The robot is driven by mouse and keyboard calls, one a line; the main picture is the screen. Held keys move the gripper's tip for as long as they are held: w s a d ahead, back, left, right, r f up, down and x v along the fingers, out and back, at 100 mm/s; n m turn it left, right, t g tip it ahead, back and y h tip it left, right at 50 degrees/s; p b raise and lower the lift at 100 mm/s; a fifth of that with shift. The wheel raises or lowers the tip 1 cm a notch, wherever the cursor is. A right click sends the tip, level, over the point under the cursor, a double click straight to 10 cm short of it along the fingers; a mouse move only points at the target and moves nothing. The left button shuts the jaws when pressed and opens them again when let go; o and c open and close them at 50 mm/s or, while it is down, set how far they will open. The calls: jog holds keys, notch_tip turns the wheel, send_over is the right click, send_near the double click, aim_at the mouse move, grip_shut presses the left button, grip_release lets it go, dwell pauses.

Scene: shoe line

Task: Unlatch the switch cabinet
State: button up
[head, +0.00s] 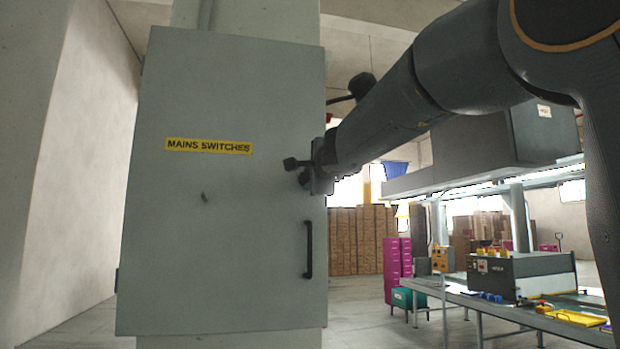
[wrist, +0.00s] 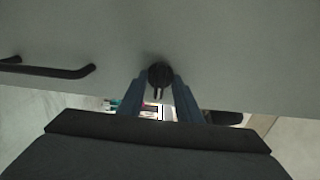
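The grey switch cabinet (head: 225,110) fills the left half of the head view, its door closed. A yellow label (head: 209,146) on it reads "MAINS SWITCHES". A black vertical handle (head: 309,250) is low on the door's right side; it also shows at the left of the wrist view (wrist: 50,70). My gripper (head: 314,167) is at the door's right edge, above the handle. In the wrist view, the dark round latch knob (wrist: 160,74) sits between my two fingertips (wrist: 160,86). They appear to press against both its sides. Their contact faces are partly hidden.
A table (head: 500,311) with a grey machine (head: 515,276) stands at right. Pink cabinets (head: 397,265) and stacked brown boxes (head: 355,240) are farther back. Floor shows between cabinet and table.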

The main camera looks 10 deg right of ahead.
jog(key=s, duration=0.7)
jog(key=shift+s, duration=0.4)
jog(key=s+a+f+n+g+y, duration=0.15)
jog(key=f+n+g, duration=0.3)
jog(key=f, duration=1.25)
jog(key=s+a+f+n+g+y, duration=0.1)
jog(key=a+f+n+g, duration=0.3)
jog(key=f, duration=1.4)
jog(key=s+d+f+n+g+h, duration=0.1)
jog(key=s+f+n+g, duration=0.3)
jog(key=s+f, duration=0.8)
jog(key=s+d+f+n+g+h, duration=0.1)
jog(key=s+d+f+n+g, duration=0.3)
jog(key=s+f, duration=0.9)
notch_tip(320, 180, down, 3)
jog(key=shift+r+n, duration=0.2)
jog(key=shift+n, duration=0.65)
jog(key=shift+h, duration=0.25)
jog(key=shift+c, duration=0.2)
